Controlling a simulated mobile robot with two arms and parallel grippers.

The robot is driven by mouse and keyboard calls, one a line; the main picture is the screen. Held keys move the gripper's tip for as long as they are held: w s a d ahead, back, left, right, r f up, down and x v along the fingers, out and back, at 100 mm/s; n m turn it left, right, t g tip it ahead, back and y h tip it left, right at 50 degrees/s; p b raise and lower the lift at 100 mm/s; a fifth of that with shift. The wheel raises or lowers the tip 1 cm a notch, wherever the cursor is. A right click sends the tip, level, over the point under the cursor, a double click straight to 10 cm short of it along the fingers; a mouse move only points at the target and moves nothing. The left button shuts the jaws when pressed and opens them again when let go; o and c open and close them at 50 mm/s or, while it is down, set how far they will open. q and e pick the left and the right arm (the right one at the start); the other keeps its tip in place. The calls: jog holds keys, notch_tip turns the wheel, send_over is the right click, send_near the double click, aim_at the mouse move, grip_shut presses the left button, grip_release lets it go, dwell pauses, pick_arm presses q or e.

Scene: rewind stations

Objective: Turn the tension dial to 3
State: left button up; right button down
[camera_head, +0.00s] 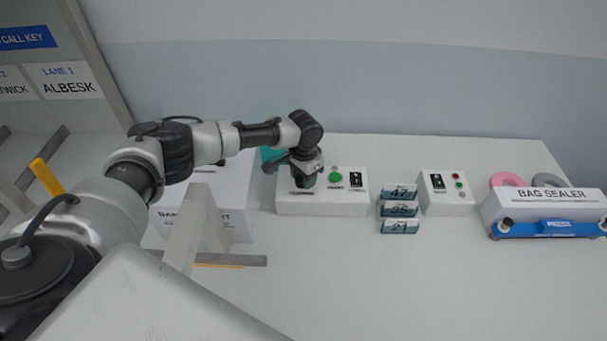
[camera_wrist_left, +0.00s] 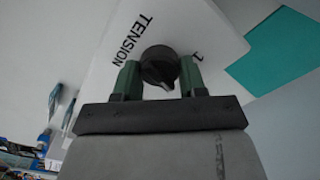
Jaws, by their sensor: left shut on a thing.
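The tension dial (camera_wrist_left: 158,66) is a dark round knob on a white control box (camera_head: 322,205). The word TENSION and a numeral 1 beside the dial show in the left wrist view. My left gripper (camera_head: 306,181) reaches down over the left part of the box. In the left wrist view its two green fingers (camera_wrist_left: 160,80) stand on either side of the dial, shut on it. The dial is hidden behind the gripper in the head view. Which number the dial points at cannot be told. My right gripper is not in view.
The box also carries a green button (camera_head: 336,177) and a black switch (camera_head: 357,180). To the right stand small teal-and-white packs (camera_head: 398,210), a second control box (camera_head: 446,205) and a bag sealer (camera_head: 545,206). A white carton (camera_head: 240,215) is close on the left. The front counter is clear.

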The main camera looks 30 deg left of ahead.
pick_arm(q)
jog(key=m, duration=0.5)
jog(key=shift+m, duration=0.3)
dwell(0.5)
jog(key=o, duration=0.9)
jog(key=shift+s, duration=0.1)
notch_tip(320, 180, up, 10)
jog(key=shift+b, duration=0.55)
jog(key=shift+r, duration=0.45)
